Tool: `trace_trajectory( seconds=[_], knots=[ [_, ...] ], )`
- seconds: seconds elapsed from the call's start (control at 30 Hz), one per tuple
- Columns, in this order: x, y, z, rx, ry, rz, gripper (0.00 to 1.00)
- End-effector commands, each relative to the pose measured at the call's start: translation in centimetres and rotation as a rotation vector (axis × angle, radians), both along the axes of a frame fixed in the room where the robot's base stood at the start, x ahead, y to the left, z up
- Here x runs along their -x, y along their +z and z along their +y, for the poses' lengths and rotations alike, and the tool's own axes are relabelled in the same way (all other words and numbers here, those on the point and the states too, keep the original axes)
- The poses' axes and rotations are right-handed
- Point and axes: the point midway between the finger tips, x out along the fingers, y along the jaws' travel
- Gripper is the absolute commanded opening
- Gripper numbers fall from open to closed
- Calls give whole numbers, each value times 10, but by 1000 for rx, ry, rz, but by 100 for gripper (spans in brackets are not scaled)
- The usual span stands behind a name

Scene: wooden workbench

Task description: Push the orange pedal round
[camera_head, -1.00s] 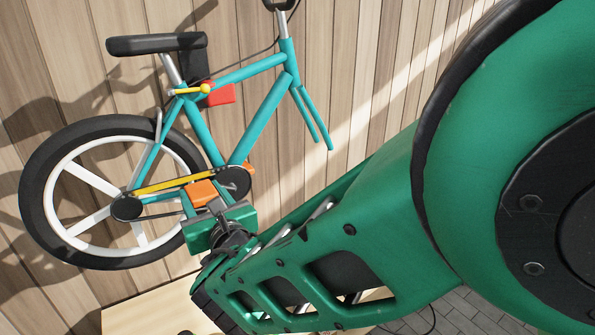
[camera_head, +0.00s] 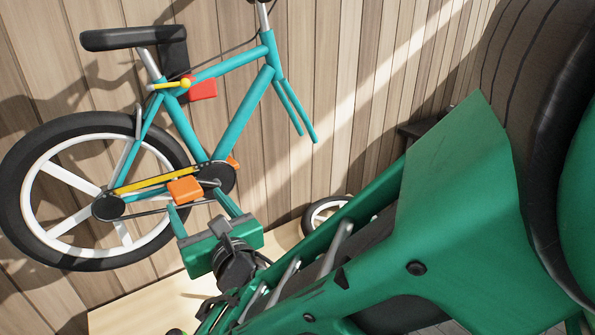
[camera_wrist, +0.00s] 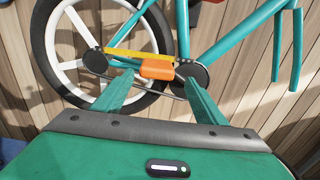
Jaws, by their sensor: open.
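A teal bicycle (camera_head: 243,110) hangs in front of the plank wall, with a rear wheel and no front wheel fitted. Its near orange pedal (camera_head: 185,189) sits beside the black chainring (camera_head: 217,178); it also shows in the wrist view (camera_wrist: 157,69). Part of a second orange pedal (camera_head: 233,161) shows behind the chainring. My gripper (camera_head: 198,203) is open and empty, just below the near pedal. In the wrist view its two green fingers (camera_wrist: 158,95) point up toward the pedal, one to each side and lower. I cannot tell whether either finger touches it.
A spoked rear wheel (camera_head: 97,190) stands left of the pedal, with a yellow chain guard (camera_head: 150,182) between. A loose wheel (camera_head: 323,213) and a wooden bench top (camera_head: 140,302) lie below. The space right of the frame is mostly clear.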

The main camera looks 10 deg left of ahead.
Motion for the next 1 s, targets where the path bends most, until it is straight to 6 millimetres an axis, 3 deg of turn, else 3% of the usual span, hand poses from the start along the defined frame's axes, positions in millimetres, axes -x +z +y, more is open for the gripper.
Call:
trace_trajectory(
  seconds=[0.3,0.7,0.77,0.87,1.0],
  knots=[
    [22,-1,-27,2,0,1,66],
    [20,0,-31,-2,-8,6,66],
    [12,0,-36,-10,-28,24,66],
    [-17,0,-58,-45,-102,94,66],
    [-78,-2,-117,-145,-283,260,66]
  ],
)
